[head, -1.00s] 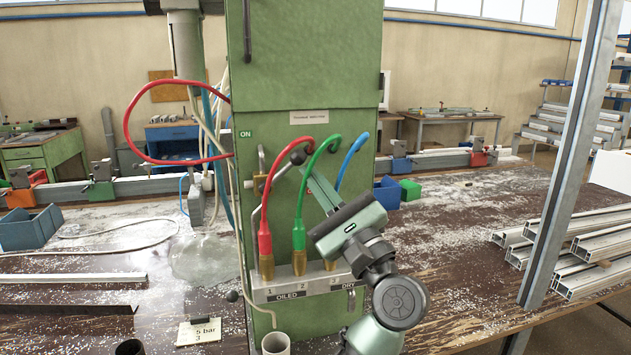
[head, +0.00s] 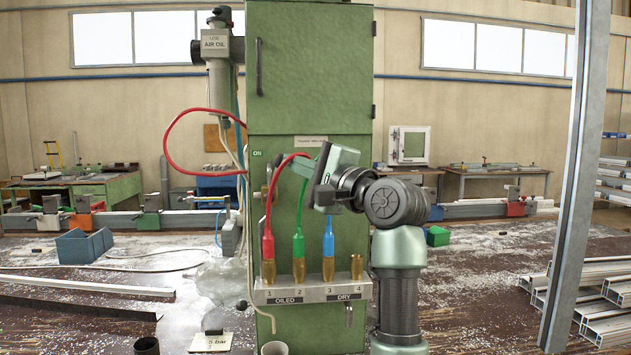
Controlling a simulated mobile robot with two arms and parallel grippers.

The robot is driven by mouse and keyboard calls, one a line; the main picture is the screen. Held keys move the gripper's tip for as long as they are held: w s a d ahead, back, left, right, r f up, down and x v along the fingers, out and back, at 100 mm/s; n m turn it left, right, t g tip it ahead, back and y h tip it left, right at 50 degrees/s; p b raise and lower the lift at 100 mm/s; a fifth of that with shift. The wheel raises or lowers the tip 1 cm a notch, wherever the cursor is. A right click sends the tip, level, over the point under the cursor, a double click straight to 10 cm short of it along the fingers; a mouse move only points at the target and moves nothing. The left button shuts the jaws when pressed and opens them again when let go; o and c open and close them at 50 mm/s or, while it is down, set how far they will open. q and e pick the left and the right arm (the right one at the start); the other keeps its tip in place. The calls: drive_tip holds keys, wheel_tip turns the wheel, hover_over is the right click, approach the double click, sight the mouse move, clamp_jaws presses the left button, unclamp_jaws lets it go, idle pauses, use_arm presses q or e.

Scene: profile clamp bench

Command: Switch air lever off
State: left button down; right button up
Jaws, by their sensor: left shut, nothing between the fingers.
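The green cabinet (head: 310,100) stands upright in the middle, with an ON label (head: 257,154) on its left edge. The air lever's metal fitting (head: 258,195) is just below that label. Its handle and dark ball knob are not clearly seen, behind the red hose and my gripper. My left gripper (head: 300,168) is shut and empty in front of the cabinet, to the right of the fitting, with its fingers pointing left. I cannot tell whether it touches the lever. My right gripper is out of view.
Red (head: 267,240), green (head: 298,245) and blue (head: 328,240) hose ends stand in brass fittings on the OILED/DRY manifold (head: 312,292), close below my gripper. A grey post (head: 572,170) and aluminium profiles (head: 608,325) are at right. A blue bin (head: 84,246) is at left.

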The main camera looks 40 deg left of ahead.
use_arm(q)
drive_tip(key=shift+s+a+r+n+h, duration=0.15)
drive_tip(key=shift+s+a+n+h, duration=0.2)
drive_tip(key=shift+a+n+h, duration=0.45)
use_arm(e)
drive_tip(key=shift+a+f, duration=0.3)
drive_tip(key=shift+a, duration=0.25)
use_arm(q)
drive_tip(key=shift+d, duration=0.2)
